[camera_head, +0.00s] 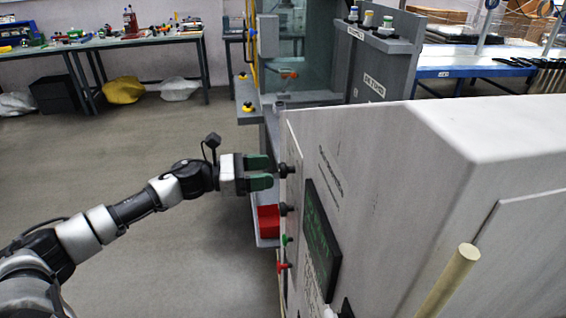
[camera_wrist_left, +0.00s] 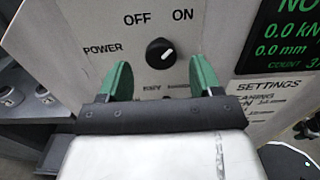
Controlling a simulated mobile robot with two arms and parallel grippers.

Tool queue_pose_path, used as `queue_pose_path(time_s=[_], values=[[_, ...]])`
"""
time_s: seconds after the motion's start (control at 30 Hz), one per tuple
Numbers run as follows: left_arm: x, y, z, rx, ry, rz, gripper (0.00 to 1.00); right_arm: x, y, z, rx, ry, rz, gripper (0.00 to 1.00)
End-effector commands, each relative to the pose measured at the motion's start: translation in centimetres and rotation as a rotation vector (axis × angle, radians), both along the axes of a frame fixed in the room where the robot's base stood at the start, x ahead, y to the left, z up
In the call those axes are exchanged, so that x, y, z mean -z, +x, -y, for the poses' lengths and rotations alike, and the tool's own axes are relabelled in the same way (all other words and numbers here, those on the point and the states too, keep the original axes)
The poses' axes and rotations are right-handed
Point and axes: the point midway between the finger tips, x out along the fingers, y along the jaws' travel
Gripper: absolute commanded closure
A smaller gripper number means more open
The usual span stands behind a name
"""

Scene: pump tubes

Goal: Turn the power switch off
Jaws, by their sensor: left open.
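The power switch (camera_wrist_left: 160,53) is a round black knob on the grey machine panel, under the words OFF and ON and beside the word POWER. Its white mark appears to lean up and right, toward ON. In the head view the switch (camera_head: 284,170) sticks out from the panel's left face. My left gripper (camera_head: 267,172) has green fingers and is open and empty, just in front of the knob. In the left wrist view the two fingertips (camera_wrist_left: 158,68) lie to either side of and below the knob, apart from it. My right gripper is not in view.
More knobs and buttons, including a green one (camera_head: 287,240) and a red one (camera_head: 283,266), sit below the switch. A screen (camera_head: 321,235) is on the panel's right. A red box (camera_head: 268,222) is behind the panel's edge. The floor on the left is clear.

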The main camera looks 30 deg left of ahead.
Motion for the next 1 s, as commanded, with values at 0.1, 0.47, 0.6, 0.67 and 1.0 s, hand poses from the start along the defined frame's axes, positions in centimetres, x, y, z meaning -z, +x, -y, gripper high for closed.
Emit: queue_pose_path(time_s=[0.1, 0.47, 0.6, 0.67, 1.0], values=[[-0.5, 1.4, 1.8, 0.001, -0.004, 0.002, 0.36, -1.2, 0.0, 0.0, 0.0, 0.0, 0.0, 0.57], [0.0, 2.9, 3.8, -0.001, -0.001, -0.002, 0.36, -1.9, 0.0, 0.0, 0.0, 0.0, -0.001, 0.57], [0.1, 2.9, 3.8, -0.001, 0.0, -0.002, 0.36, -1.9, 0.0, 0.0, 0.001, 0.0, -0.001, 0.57], [0.1, 2.9, 3.8, -0.001, 0.0, -0.002, 0.36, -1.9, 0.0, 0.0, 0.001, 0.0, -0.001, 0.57], [0.1, 2.8, 3.8, -0.001, -0.001, -0.002, 0.83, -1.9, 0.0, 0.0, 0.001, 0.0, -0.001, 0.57]])
